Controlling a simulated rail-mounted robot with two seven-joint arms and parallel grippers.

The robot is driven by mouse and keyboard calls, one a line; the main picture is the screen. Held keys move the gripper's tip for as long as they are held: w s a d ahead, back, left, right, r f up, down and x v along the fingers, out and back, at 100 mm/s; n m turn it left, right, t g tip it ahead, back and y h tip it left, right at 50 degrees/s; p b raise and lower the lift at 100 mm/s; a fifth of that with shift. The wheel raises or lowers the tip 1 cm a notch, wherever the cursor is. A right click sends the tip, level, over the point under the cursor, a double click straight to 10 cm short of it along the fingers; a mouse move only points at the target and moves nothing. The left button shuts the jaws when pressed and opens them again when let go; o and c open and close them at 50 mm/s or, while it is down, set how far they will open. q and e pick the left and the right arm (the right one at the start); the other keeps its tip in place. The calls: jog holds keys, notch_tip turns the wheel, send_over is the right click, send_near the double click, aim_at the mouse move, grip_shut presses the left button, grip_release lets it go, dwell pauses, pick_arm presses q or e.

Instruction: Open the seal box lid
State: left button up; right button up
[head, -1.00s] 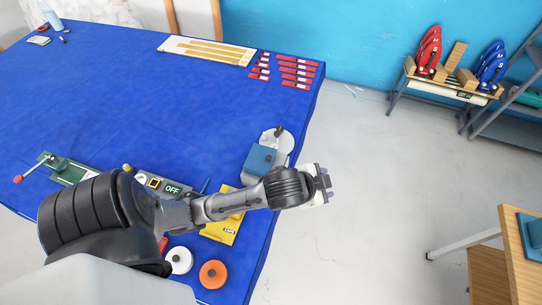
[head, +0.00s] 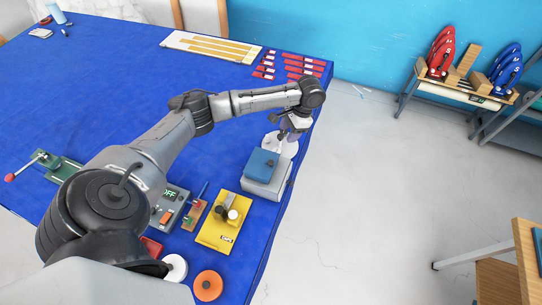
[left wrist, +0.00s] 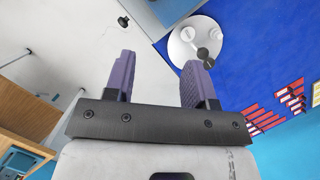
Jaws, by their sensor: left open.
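A grey box with a blue lid (head: 262,165), which looks like the seal box, sits at the right edge of the blue table. Its lid appears shut. Part of a grey and blue body, probably this box (left wrist: 172,8), is cut off at the top of the left wrist view. My left gripper (head: 288,130) is just beyond the box, above a white round disc (head: 281,146). In the left wrist view my left gripper (left wrist: 157,80) has its two purple fingers wide apart with nothing between them. My right gripper is not in view.
The white disc with a dark knob (left wrist: 190,45) stands right behind the box. A yellow device (head: 218,236) and a grey panel marked OFF (head: 171,206) lie nearer. Red tags (head: 300,66) lie at the far edge. Open floor (head: 365,180) is on the right.

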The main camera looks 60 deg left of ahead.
aim_at(271, 162)
pick_arm(q)
jog(key=shift+n+g, duration=0.4)
jog(key=x, duration=0.4)
jog(key=d+p+x, duration=0.1)
jog(key=x, duration=0.4)
jog(key=s+p+x, duration=0.1)
jog(key=x, duration=0.4)
jog(key=shift+d+r, duration=0.15)
jog(key=shift+r, duration=0.05)
jog(key=shift+c, duration=0.3)
grip_shut()
